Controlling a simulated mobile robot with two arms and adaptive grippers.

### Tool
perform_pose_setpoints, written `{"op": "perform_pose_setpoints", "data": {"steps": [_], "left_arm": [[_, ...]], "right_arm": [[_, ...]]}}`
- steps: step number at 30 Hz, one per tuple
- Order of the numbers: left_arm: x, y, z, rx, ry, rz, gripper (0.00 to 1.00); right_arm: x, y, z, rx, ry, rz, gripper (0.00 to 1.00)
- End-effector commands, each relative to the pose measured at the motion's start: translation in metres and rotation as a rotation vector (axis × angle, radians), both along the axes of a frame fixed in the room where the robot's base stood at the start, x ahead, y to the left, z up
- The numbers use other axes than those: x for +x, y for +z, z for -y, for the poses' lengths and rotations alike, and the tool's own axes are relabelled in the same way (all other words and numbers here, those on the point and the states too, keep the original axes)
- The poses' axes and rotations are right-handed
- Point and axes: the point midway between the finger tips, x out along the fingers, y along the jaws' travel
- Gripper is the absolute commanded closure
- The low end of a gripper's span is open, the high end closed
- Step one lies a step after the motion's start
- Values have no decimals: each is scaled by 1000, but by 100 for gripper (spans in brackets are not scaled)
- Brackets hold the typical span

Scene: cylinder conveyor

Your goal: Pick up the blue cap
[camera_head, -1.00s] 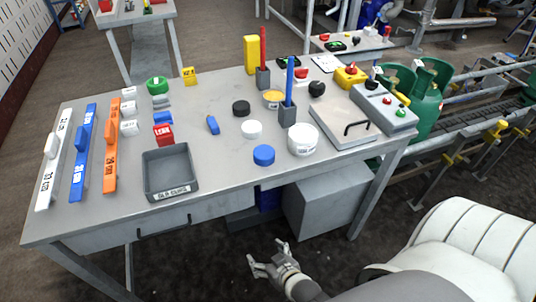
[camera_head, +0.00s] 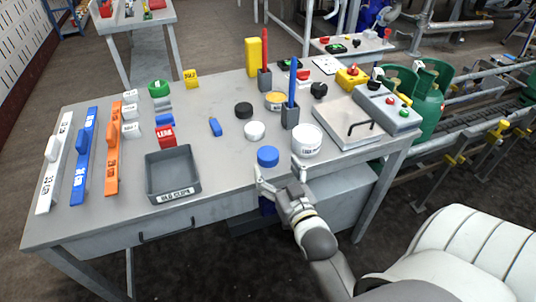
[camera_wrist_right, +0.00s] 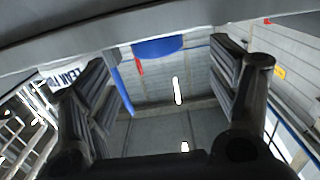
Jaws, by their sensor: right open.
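The blue cap (camera_head: 267,156) is a short round disc near the front edge of the grey table (camera_head: 225,170). My right gripper (camera_head: 278,170) is at the table's front edge, just in front of the cap. Its fingers are spread and nothing is between them. In the right wrist view, the cap (camera_wrist_right: 158,47) shows at the top, between and beyond the open fingers of the right gripper (camera_wrist_right: 160,85). My left gripper is not in view.
A white tub (camera_head: 307,140) stands close right of the cap, and a white cap (camera_head: 255,131) lies behind it. A grey bin (camera_head: 172,175) stands to the left. A blue rod in a holder (camera_head: 290,115) rises behind the tub. Table space between bin and blue cap is clear.

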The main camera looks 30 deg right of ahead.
Motion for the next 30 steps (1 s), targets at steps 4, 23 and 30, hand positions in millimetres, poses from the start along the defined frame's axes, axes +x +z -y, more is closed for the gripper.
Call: {"op": "perform_pose_setpoints", "data": {"steps": [4, 23, 30], "left_arm": [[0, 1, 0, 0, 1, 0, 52], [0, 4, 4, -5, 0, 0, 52], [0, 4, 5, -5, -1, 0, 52]], "right_arm": [[10, 0, 3, -1, 0, 1, 20], [60, -3, 18, -1, -1, 0, 20], [60, -3, 17, -1, -1, 0, 30]]}}
